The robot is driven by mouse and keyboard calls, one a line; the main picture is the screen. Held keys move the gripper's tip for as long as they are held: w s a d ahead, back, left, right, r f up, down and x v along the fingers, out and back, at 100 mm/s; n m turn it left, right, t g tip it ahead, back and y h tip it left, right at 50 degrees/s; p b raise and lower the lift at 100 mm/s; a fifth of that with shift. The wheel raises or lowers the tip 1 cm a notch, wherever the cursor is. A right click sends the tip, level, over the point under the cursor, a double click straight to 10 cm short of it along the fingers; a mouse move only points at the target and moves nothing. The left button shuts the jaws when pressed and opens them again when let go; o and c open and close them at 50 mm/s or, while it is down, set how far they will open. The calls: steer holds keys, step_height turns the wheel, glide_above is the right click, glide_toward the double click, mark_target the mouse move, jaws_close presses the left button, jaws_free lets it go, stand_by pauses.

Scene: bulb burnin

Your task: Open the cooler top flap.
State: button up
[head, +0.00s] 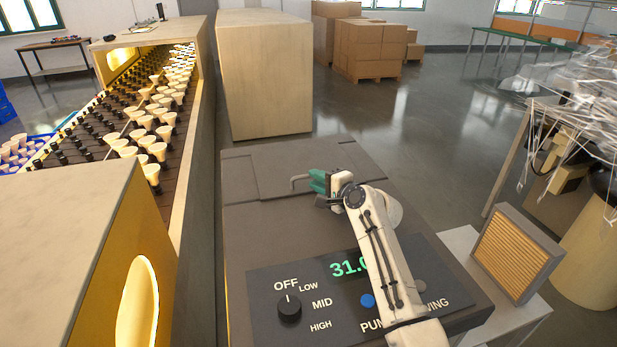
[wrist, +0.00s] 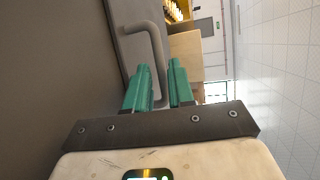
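The cooler (head: 240,230) is the dark grey cabinet in the middle of the head view. Its top flap (head: 262,170) is a flat panel at the far end of its top and looks closed. A grey bent bar handle (head: 298,180) stands on the flap. My gripper (head: 318,181) is at the handle's right end, its green fingers close together. In the wrist view the handle (wrist: 159,50) runs down between the two fingertips (wrist: 160,72). Exact contact is partly hidden.
The control panel (head: 262,300) with a knob and green readout is at the cooler's near end. A conveyor (head: 125,125) with bulbs lies left. A tall tan block (head: 265,85) stands beyond the cooler. A framed filter (head: 515,255) is at right. Open floor lies behind right.

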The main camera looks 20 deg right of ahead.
steer(key=shift+w+a+f+b, duration=0.25)
steer(key=shift+w+b, duration=0.15)
steer(key=shift+w, duration=0.1)
steer(key=shift+w+a+f+b, duration=0.25)
steer(key=shift+w+b, duration=0.1)
steer(key=shift+w, duration=0.15)
steer(key=shift+w+a+r+b, duration=0.1)
steer(key=shift+w+a+b, duration=0.15)
steer(key=shift+w+b, duration=0.45)
steer(key=shift+c, duration=0.5)
jaws_close()
